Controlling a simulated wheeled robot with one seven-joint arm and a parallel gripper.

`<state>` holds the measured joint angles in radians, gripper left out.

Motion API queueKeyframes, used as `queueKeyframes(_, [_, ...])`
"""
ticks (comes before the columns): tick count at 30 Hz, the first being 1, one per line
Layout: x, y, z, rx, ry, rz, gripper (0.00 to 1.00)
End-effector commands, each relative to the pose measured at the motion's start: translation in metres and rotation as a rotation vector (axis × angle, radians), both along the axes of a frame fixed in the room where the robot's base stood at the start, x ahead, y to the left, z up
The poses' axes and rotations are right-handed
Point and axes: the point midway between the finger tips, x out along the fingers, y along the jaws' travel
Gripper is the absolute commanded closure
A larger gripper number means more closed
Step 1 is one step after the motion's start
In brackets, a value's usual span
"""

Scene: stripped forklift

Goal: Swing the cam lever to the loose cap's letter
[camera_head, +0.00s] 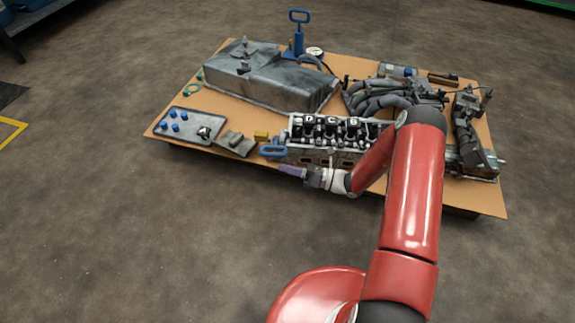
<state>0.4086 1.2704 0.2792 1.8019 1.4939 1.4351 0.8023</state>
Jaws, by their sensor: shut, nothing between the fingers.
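The cylinder head (318,156) lies near the table's front edge, with a row of dark caps on top. White letters D, C and B can be made out on them from left to right. My arm hides the right end of the row. The blue cam lever (272,151) sticks out at the head's left end. A small dark and white piece, perhaps the loose cap (204,132), lies in the grey tray; its letter is too small to read. My gripper (284,169) is shut and empty, just below the lever; I cannot tell whether they touch.
The tray (180,142) also holds several blue-topped pieces. A yellow block (261,136) and a dark part (235,143) lie between tray and lever. A large grey cover (270,80), a blue-handled tool (298,35) and dark hoses (375,100) stand behind. The floor in front is clear.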

Motion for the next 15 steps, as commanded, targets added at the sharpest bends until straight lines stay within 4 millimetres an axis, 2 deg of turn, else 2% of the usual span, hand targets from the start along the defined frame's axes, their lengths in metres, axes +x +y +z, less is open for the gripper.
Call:
queueKeyframes(2, [-0.008,-0.002,-0.018,0.002,0.005,0.002,1.0])
queueKeyframes(4, [-0.011,-0.02,-0.014,-0.001,0.002,-0.003,1.0])
queueKeyframes(9, [-0.022,-0.057,-0.018,-0.001,0.001,-0.001,1.0])
queueKeyframes(15, [-0.031,-0.086,-0.023,0.0,0.002,0.002,1.0])
